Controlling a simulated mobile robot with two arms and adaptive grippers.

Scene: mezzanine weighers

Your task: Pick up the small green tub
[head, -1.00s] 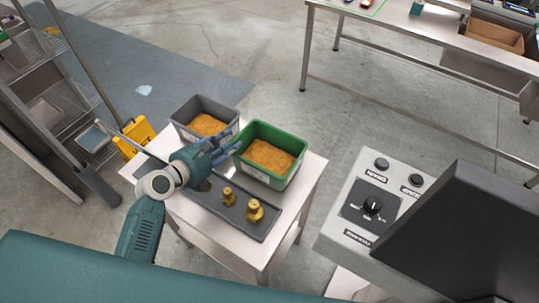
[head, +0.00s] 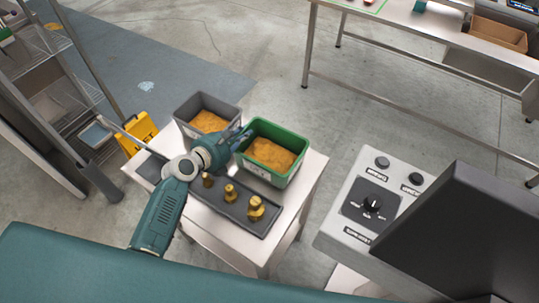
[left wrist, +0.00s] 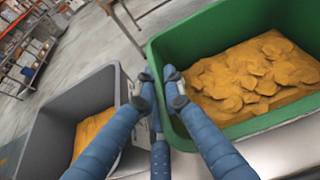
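The green tub (head: 292,144) stands upright on a small white-topped table, part-filled with orange-brown pieces. In the left wrist view the green tub (left wrist: 208,27) fills the upper right. My left gripper (head: 240,138) is at its left wall, beside the grey tub. In the left wrist view the blue fingers of my left gripper (left wrist: 158,88) have their tips close together at the rim, one overlapping the tub's inner side. Whether they press on the wall is unclear. My right gripper is not in view.
A grey tub (head: 234,108) with similar contents stands just left. A dark tray (head: 190,192) in front holds three brass weights (head: 230,193). A grey control box (head: 345,231) is at the right. A yellow floor sign (head: 143,131) is left. Open floor lies behind.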

